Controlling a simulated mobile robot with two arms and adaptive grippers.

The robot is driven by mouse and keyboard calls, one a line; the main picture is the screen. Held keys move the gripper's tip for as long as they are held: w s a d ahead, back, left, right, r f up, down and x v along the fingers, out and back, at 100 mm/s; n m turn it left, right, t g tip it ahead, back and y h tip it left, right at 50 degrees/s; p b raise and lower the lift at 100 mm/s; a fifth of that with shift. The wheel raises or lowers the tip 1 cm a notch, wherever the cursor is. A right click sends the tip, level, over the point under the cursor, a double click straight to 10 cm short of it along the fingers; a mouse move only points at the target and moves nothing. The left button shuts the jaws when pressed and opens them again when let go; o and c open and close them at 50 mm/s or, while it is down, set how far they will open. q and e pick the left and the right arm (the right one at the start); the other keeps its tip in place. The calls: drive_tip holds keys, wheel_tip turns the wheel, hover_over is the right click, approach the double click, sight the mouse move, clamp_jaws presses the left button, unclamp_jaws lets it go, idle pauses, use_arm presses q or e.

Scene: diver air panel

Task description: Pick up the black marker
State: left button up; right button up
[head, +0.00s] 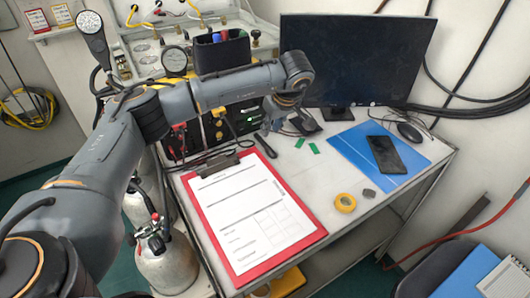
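A slim black item that looks like the black marker (266,146) lies on the table just above the clipboard's top right corner. My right gripper is not in view.
A red clipboard (290,243) with a paper form fills the front left of the table. A monitor (352,58) stands behind. A phone (386,154) lies on a blue folder (350,143). Yellow tape (345,203) sits nearer. A black holder (213,62) has coloured pens.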

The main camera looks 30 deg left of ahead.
sight(265, 144)
use_arm(q)
drive_tip(key=b+x, duration=0.1)
drive_tip(key=x, duration=0.2)
drive_tip(key=shift+w+f, duration=0.1)
drive_tip(key=shift+f, duration=0.2)
drive_tip(key=b+x, duration=0.4)
drive_tip(key=shift+d+f, duration=0.1)
drive_tip(key=shift+f, duration=0.05)
drive_tip(key=shift+w+f, duration=0.15)
drive_tip(key=shift+f, duration=0.2)
drive_tip(key=shift+a+r, duration=0.15)
drive_tip(key=shift+a, duration=0.05)
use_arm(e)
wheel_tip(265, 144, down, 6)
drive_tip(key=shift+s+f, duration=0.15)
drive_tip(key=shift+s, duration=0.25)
use_arm(q)
drive_tip(key=shift+c, duration=0.2)
clamp_jaws()
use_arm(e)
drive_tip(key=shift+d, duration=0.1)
